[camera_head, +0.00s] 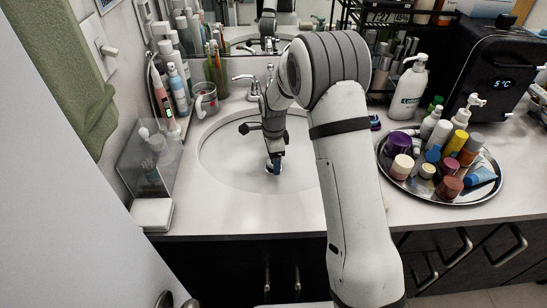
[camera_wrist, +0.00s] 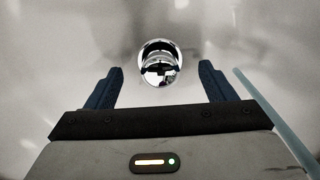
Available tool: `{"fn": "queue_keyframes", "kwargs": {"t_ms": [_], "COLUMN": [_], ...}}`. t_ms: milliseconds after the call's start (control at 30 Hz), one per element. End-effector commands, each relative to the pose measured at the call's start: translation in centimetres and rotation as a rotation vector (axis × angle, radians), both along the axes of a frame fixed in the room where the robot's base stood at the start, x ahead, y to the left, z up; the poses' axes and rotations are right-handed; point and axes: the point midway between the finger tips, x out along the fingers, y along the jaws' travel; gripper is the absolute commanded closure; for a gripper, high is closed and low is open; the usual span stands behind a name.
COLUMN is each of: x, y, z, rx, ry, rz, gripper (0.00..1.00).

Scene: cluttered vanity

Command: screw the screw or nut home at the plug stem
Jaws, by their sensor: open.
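My gripper (camera_head: 273,166) reaches down into the white sink basin (camera_head: 222,165) in the head view. In the wrist view my gripper (camera_wrist: 160,84) has two dark blue fingers spread apart with nothing between them. A shiny chrome round piece (camera_wrist: 158,62), looking like the drain plug or its stem top, sits at the basin's bottom just beyond and between the fingertips. It is apart from both fingers. In the head view the chrome piece is hidden by my gripper. I cannot make out a separate screw or nut.
A chrome faucet (camera_head: 248,80) stands behind the basin. A cup (camera_head: 205,100) with brushes stands back left, and a clear box (camera_head: 150,160) at the left. A round tray (camera_head: 440,196) of bottles lies at the right. A pale thin rod (camera_wrist: 275,120) crosses the wrist view's right side.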

Motion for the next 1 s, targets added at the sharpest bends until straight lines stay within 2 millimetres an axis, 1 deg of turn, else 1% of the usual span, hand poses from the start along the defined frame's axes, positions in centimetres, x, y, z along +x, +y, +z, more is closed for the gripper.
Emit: {"fn": "queue_keyframes", "kwargs": {"t_ms": [300, 367, 600, 700, 800, 1000], "x": [0.0, 0.0, 0.0, -0.01, -0.01, -0.01], "y": [0.0, 0.0, -0.02, -0.02, -0.02, -0.02], "z": [0.0, -0.01, -0.02, -0.01, 0.0, 0.01], "rx": [0.0, 0.0, 0.0, 0.0, 0.0, 0.0], "ry": [0.0, 0.0, 0.0, 0.0, 0.0, 0.0], "rz": [0.024, 0.069, 0.382, 0.489, 0.546, 0.558], "gripper": [0.23, 0.23, 0.23, 0.23, 0.23, 0.23]}}
